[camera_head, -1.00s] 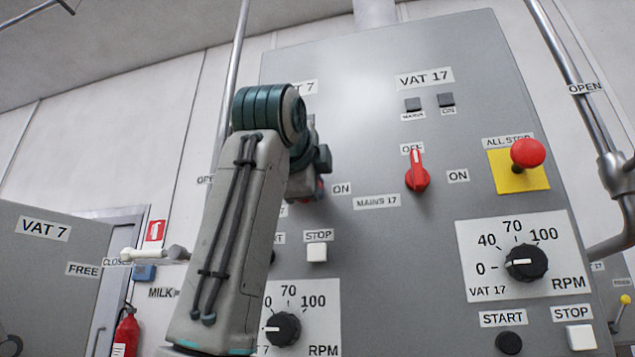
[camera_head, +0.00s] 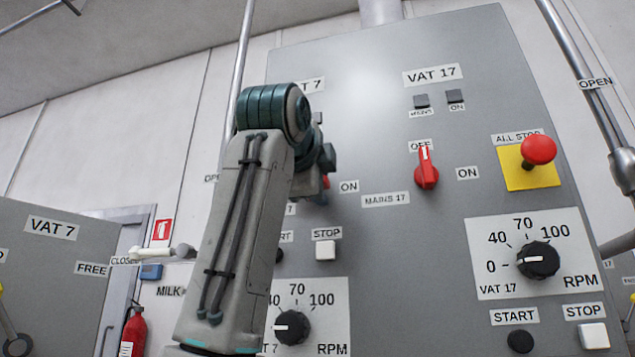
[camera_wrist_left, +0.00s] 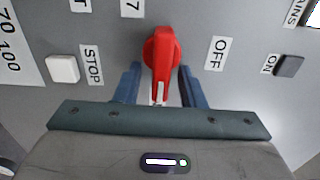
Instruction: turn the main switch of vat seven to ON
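The red main switch (camera_wrist_left: 161,50) of vat seven shows in the left wrist view on the grey panel. Its handle lies square to the OFF label's direction, and its white-marked end points down in that picture, toward the side where ON stands. My left gripper (camera_wrist_left: 159,88) has its two blue fingers on either side of the handle, with a gap at each side, so it is open. In the head view my left gripper (camera_head: 318,188) covers most of the switch; only a bit of red shows beside the ON label (camera_head: 349,187). My right gripper is not in view.
The panel (camera_head: 370,120) also bears the red vat 17 switch (camera_head: 427,169), pointing to OFF, and a red ALL STOP button (camera_head: 538,150). A white STOP button (camera_head: 325,250) and an RPM knob (camera_head: 291,327) sit below my gripper. Pipes flank the panel.

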